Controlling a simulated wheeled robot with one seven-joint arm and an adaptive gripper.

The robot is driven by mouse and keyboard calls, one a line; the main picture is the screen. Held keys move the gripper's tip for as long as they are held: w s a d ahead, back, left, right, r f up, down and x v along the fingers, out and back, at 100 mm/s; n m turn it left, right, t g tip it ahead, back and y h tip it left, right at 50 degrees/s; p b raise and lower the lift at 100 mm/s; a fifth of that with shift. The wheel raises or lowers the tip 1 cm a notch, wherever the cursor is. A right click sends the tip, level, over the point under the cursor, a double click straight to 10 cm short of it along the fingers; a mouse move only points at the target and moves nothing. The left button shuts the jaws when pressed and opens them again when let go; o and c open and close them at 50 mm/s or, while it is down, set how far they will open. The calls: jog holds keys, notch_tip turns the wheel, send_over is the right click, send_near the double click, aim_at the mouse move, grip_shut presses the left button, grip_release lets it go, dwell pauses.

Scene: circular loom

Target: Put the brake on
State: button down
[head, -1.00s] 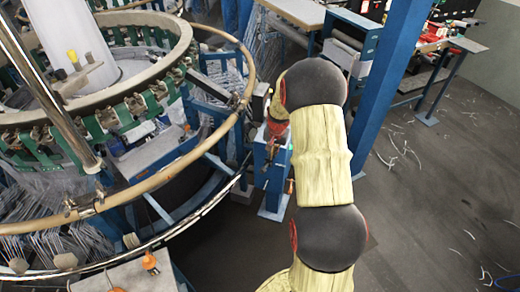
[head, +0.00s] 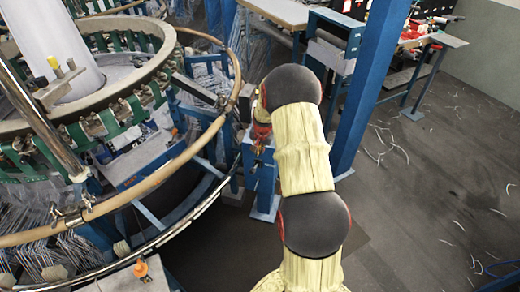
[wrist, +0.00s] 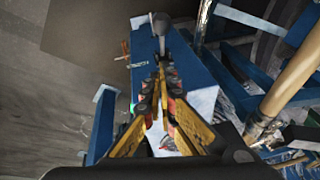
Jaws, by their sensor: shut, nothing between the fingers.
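A lever with a dark grey ball knob (wrist: 161,21) stands at the top of a blue post (wrist: 147,50) in the wrist view; I cannot tell for sure that it is the brake. My gripper (wrist: 160,72) is shut and empty, with its yellow fingers and reddish pads pointing toward the post and the knob just beyond the fingertips. I cannot tell whether they touch. In the head view my gripper (head: 261,132) is small and partly hidden by my arm, above the blue post (head: 264,185) beside the loom's ring.
The circular loom (head: 125,75) fills the left, with a tan outer ring (head: 190,152) close to my gripper. A blue column (head: 370,85) and a workbench (head: 285,12) stand behind my arm. Open dark floor (head: 430,190) with scattered white strands lies to the right.

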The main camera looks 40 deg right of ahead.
notch_tip(320, 180, down, 8)
jog(key=a, duration=0.1)
jog(key=shift+w+a+b, duration=0.2)
jog(key=shift+w+b, duration=0.1)
jog(key=shift+w, duration=0.1)
jog(key=shift+b, duration=0.35)
jog(key=shift+s+a+f, duration=0.1)
